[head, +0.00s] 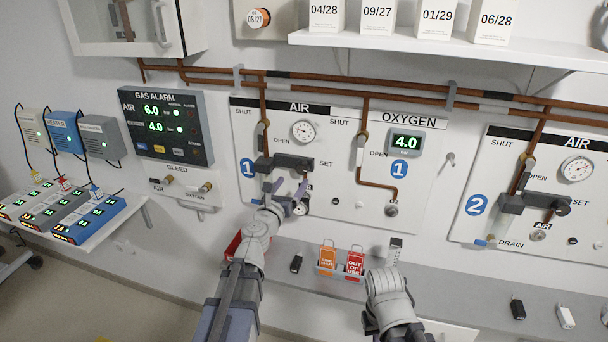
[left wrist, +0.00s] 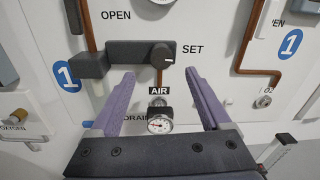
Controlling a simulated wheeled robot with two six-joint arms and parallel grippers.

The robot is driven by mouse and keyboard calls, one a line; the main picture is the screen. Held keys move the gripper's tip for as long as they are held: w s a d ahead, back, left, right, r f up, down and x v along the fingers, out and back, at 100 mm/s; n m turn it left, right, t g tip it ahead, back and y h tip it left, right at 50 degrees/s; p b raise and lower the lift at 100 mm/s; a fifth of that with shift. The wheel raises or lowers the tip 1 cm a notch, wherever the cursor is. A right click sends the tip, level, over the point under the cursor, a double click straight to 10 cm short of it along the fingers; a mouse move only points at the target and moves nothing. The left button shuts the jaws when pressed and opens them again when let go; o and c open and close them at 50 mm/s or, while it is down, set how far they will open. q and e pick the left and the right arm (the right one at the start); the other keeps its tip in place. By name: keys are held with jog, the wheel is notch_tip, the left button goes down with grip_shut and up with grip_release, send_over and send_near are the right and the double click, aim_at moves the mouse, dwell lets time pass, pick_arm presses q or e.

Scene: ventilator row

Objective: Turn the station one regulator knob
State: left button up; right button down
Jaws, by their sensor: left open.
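The station one AIR regulator (head: 284,163) is a dark grey block on the wall panel beside the blue number 1. In the left wrist view, its round black knob (left wrist: 162,55) sits at the block's right end, with a white mark by the SET label. My left gripper (head: 285,190) is open in front of the regulator, just below it in the picture. In the left wrist view its purple fingers (left wrist: 159,74) are spread wide, with the knob just above and between the tips. I cannot tell whether they touch anything. My right gripper is out of view; only its forearm shows.
A pressure gauge (head: 303,131) is above the regulator, and a small gauge (left wrist: 159,121) hangs below the AIR label between my fingers. Station two's regulator (head: 533,203) is at the right. A shelf (head: 450,290) below holds orange and red tags (head: 355,262).

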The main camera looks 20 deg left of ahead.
aim_at(301, 170)
pick_arm(q)
jog(key=w, duration=0.8)
jog(key=shift+d, duration=0.35)
jog(key=shift+s, duration=0.1)
grip_shut()
